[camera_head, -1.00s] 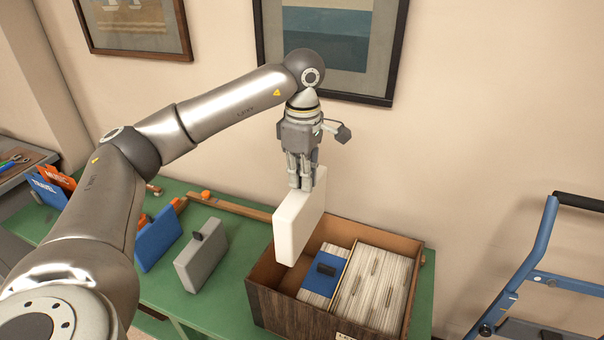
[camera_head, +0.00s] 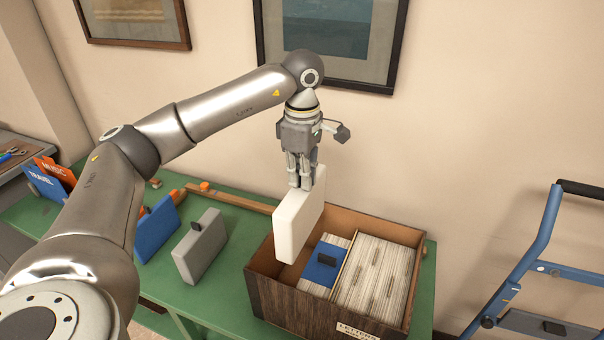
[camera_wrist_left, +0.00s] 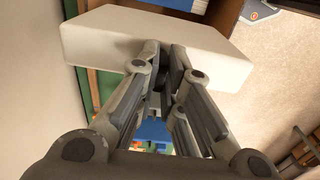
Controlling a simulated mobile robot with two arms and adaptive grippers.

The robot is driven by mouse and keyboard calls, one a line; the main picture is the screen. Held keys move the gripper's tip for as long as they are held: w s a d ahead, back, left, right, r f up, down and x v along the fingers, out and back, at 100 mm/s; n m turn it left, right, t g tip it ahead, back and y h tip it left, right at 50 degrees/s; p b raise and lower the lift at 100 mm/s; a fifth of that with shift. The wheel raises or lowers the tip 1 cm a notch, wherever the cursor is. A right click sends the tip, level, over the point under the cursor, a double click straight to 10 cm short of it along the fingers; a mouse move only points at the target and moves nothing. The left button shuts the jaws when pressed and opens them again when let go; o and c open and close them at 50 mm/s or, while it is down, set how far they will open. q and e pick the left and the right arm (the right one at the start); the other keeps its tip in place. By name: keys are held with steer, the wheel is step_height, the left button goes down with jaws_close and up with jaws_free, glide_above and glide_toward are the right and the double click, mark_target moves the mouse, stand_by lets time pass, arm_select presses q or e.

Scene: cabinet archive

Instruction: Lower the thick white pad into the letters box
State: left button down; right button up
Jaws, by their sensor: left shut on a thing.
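The thick white pad (camera_head: 298,226) hangs upright from my left gripper (camera_head: 304,184), which is shut on its top edge. The pad is over the left part of the letters box (camera_head: 275,300), a wooden box with a label on its front. The pad's lower part overlaps the box's left opening in the head view; I cannot tell how far it is below the rim. In the left wrist view the pad (camera_wrist_left: 150,38) lies across the fingers (camera_wrist_left: 170,65). The box holds packed white cards (camera_head: 376,278) and a blue divider (camera_head: 325,264). My right gripper is not in view.
A grey pad (camera_head: 200,247) and a blue one (camera_head: 157,230) stand on the green table (camera_head: 212,302) left of the box. A wooden rail (camera_head: 230,200) runs behind them. A blue ladder-like frame (camera_head: 535,240) stands at right. The wall with pictures is close behind.

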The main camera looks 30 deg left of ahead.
arm_select(q)
steer(key=shift+f+b, duration=3.35)
steer(key=shift+f, duration=1.6)
step_height(320, 180, down, 14)
steer(key=b, duration=0.9)
steer(key=shift+b, duration=0.35)
steer(key=c, duration=1.5)
jaws_free()
steer(key=shift+r, duration=0.2)
steer(key=shift+r, duration=0.1)
steer(key=shift+c, duration=0.3)
steer(key=shift+r+p, duration=2.5)
steer(key=shift+r, duration=0.9)
